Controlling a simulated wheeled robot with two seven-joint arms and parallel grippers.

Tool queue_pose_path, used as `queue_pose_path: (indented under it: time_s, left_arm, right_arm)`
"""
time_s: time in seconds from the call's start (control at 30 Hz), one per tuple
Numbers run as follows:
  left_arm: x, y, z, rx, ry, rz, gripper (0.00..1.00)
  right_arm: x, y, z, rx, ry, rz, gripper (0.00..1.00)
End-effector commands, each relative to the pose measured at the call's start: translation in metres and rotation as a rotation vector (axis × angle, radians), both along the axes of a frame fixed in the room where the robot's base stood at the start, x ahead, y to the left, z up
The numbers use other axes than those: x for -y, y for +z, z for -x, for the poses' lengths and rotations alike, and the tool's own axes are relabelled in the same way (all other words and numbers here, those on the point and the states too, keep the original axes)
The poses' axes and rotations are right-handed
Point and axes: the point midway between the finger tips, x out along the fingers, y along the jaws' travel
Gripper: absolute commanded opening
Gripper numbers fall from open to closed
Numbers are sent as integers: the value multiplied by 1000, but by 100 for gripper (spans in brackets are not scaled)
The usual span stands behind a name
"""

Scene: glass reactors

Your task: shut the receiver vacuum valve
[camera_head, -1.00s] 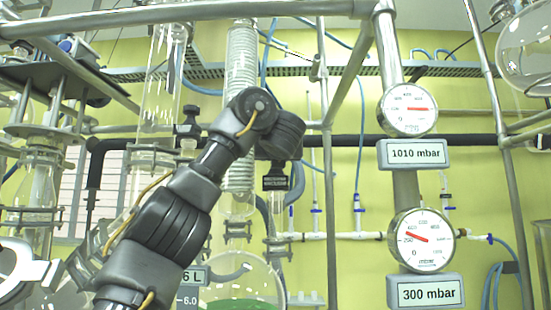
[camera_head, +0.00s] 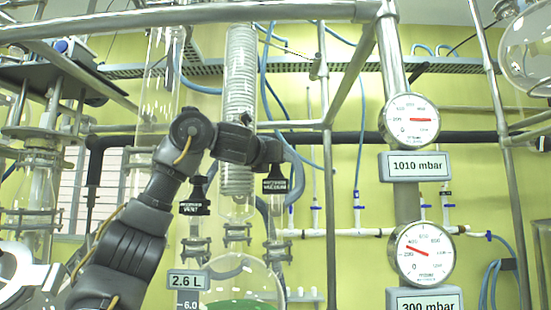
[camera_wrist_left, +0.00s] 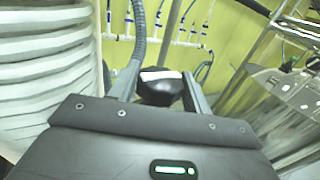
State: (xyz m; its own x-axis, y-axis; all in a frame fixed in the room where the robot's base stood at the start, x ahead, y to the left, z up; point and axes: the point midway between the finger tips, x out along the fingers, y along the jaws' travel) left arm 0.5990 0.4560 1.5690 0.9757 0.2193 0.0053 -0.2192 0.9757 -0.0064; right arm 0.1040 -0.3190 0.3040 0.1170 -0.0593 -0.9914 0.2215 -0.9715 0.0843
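The receiver vacuum valve, with a black tag (camera_head: 275,186) marked VACUUM, stands at the middle of the head view above a glass neck. My left gripper (camera_head: 288,158) is at its top and hides part of its handle. In the left wrist view a black knob (camera_wrist_left: 160,88), apparently the valve's handle, sits between the two fingers of my left gripper (camera_wrist_left: 162,90). The fingers are apart on either side of it; a gap shows on the left, and contact on the right is unclear. My right gripper is not in view.
A second black-tagged valve (camera_head: 194,207), marked VENT, stands to the left, below my arm. A coiled glass condenser (camera_head: 240,80) rises behind my wrist. A round flask (camera_head: 240,275) is below. Pressure gauges (camera_head: 410,120) hang on a pipe to the right.

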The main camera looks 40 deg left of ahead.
Motion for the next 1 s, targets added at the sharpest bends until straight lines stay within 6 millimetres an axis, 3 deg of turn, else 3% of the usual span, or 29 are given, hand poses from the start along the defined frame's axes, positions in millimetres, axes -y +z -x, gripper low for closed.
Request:
queue_pose_path:
  time_s: [0.1, 0.37, 0.67, 1.0]
  left_arm:
    - [0, 0, 0, -1, 1, -1, 60]
    - [0, 0, 0, -1, 2, -1, 60]
    - [0, 0, 0, -1, 2, -2, 60]
    - [10, -6, 43, 1, 2, -3, 60]
  right_arm:
    - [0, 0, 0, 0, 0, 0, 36]
    - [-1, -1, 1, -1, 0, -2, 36]
    - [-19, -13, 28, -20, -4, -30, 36]
    - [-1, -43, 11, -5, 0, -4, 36]
